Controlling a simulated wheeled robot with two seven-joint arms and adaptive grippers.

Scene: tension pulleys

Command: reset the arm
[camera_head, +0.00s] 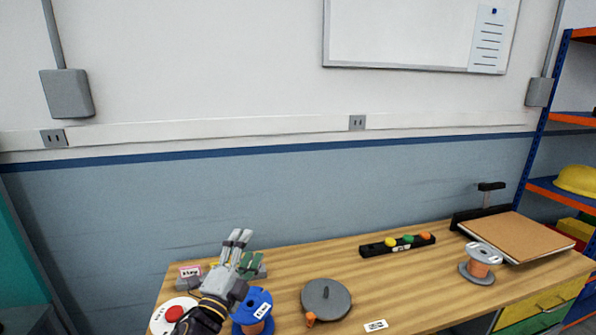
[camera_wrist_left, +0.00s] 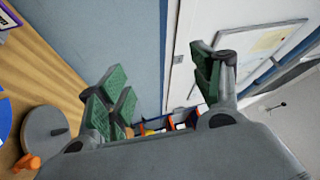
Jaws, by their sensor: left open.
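My left gripper (camera_head: 243,249) is over the left part of the wooden table in the head view, fingers pointing up and away. In the left wrist view its green-padded fingers (camera_wrist_left: 163,85) are spread wide, with nothing between them. A blue pulley-like part with a white label (camera_head: 264,299) is just right of my left wrist and partly hidden by it. A grey round disc (camera_head: 328,294) with an orange knob lies farther right; it also shows in the left wrist view (camera_wrist_left: 45,128). My right gripper is in neither view.
A black rack with yellow, green and orange pieces (camera_head: 371,250) stands at the back. A spool on a round base (camera_head: 481,256) and a brown board (camera_head: 522,236) are at the right. A red button (camera_head: 174,313) is at the front left. The table's middle is mostly clear.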

